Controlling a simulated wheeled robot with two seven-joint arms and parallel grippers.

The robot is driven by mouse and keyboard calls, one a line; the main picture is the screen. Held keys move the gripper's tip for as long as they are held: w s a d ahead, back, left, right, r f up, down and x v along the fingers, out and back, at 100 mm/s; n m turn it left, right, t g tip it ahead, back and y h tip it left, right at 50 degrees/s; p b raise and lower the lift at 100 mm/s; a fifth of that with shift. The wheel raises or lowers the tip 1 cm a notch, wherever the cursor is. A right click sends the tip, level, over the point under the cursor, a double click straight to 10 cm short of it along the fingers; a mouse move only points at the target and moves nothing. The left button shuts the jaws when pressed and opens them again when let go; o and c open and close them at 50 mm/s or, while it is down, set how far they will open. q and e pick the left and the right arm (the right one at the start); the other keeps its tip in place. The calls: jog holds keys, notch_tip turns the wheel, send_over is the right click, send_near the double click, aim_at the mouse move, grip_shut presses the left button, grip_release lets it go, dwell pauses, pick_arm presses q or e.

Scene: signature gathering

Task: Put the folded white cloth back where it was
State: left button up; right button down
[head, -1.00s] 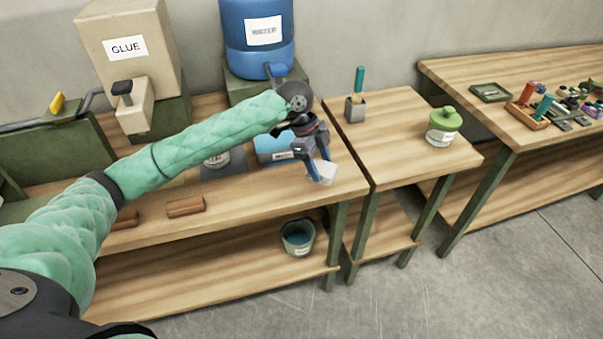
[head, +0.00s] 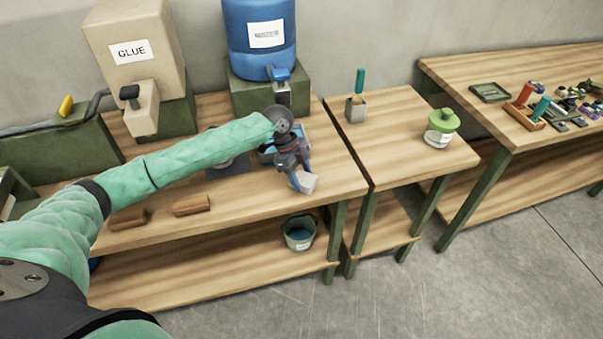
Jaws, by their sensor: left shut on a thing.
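The folded white cloth (head: 306,182) is a small pale bundle near the front right corner of the left workbench. My left gripper (head: 301,183) reaches over the bench from the left and is shut on the cloth. The gripper points down, and I cannot tell whether the cloth touches the bench top. My right gripper is not in view.
A blue box (head: 267,151) lies partly hidden behind my left gripper. Brown blocks (head: 191,205) lie along the front of the left bench (head: 240,203). A glue dispenser (head: 134,60) and blue barrel (head: 261,45) stand behind. A green-lidded jar (head: 441,128) stands on the middle table.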

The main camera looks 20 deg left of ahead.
pick_arm(q)
jog(key=shift+f, duration=0.15)
jog(key=o, duration=1)
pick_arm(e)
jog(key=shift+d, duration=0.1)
pick_arm(q)
jog(key=shift+a+r, duration=0.1)
jog(key=shift+r, duration=0.25)
jog(key=shift+b+v, duration=0.75)
jog(key=shift+v, duration=0.25)
jog(key=b+v, duration=0.3)
jog(key=v, duration=0.6)
jog(key=shift+r, duration=0.25)
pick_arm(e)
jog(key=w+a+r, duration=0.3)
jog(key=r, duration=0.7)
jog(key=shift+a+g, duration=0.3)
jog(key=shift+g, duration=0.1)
pick_arm(q)
jog(key=shift+w+a, duration=0.1)
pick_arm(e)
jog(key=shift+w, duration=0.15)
